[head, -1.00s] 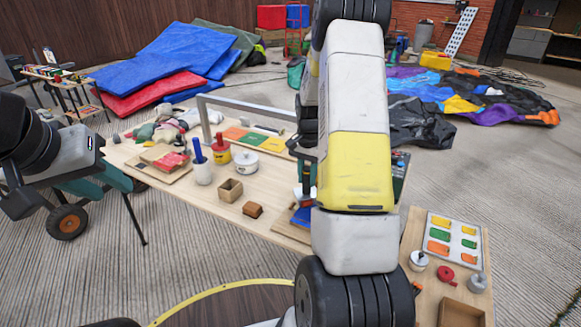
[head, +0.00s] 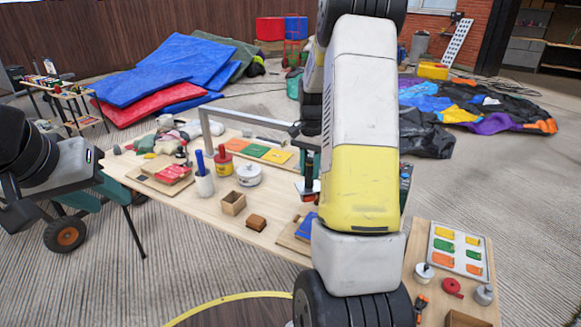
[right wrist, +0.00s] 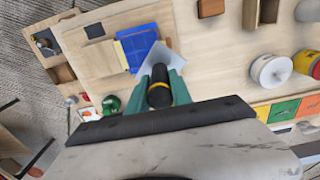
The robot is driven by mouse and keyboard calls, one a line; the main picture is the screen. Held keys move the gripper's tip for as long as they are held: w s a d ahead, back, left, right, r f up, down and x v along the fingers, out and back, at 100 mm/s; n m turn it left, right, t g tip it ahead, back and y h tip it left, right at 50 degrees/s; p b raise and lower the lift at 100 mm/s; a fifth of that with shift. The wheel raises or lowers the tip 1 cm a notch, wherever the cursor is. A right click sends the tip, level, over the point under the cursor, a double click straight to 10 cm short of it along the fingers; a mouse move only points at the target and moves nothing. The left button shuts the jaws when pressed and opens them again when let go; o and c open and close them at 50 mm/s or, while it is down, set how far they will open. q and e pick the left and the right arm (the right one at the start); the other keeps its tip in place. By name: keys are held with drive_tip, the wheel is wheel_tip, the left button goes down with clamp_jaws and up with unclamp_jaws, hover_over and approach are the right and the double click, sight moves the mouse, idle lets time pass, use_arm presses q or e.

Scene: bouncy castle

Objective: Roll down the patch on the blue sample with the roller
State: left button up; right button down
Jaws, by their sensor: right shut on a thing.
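The blue sample (right wrist: 140,46) lies flat on a wooden board, with a pale yellow strip (right wrist: 122,56) along its left side in the right wrist view. A patch on the blue cannot be told apart clearly. In the head view the sample (head: 306,230) is partly covered by my right arm. My right gripper (right wrist: 160,88) is shut on the black, yellow-ringed handle of a tool (right wrist: 159,96). A pale square piece (right wrist: 170,62) shows beyond the handle, at the sample's right edge; contact cannot be judged. My left gripper (head: 14,214) is at the far left, away from the table, its jaws unclear.
A side table at right bears a colour-sample tray (head: 457,250).

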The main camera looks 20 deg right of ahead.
drive_tip(key=shift+r, duration=0.75)
